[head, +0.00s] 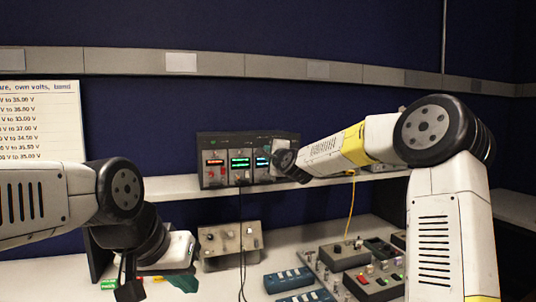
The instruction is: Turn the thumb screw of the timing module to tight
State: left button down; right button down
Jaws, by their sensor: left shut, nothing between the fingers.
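A dark instrument rack (205,145) stands on the shelf, with modules side by side showing red, green and cyan displays. Labels are too small to read, so I cannot tell which is the timing module. Its thumb screw cannot be made out. My right arm reaches in from the right, and its dark wrist covers the rack's right end. The right gripper is mostly hidden there, and its jaws cannot be made out. My left gripper (185,283) is low at the left above the bench, shut and empty, well below and left of the rack.
A beige box with knobs (230,241) stands on the bench below the rack, with dark cables hanging past it. Blue boxes (288,280) and grey control boxes (344,255) fill the bench to its right. The shelf (345,185) overhangs the bench. A printed voltage sheet (40,120) hangs at left.

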jog(key=shift+m, duration=8.3)
jog(key=c, duration=1.3)
grip_release()
jog(key=shift+c, duration=0.2)
